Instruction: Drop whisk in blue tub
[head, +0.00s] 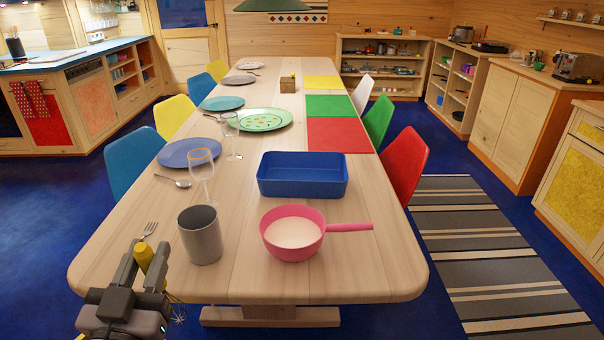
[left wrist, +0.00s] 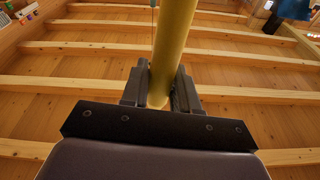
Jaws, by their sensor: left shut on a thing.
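The whisk has a yellow handle (head: 143,256) that shows at the lower left in the head view. The handle also fills the middle of the left wrist view (left wrist: 173,50). My left gripper (head: 146,262) is shut on this handle, near the table's front left corner. Thin wires of the whisk show low beside the gripper, partly hidden by it. The blue tub (head: 303,190) is a rectangular, open container on the table, farther back and right of my left gripper. Its visible inside is empty. My right gripper is not in view.
A grey cup (head: 200,236) and a pink saucepan (head: 292,238) with pale contents stand in front of the tub. The table's front right is clear.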

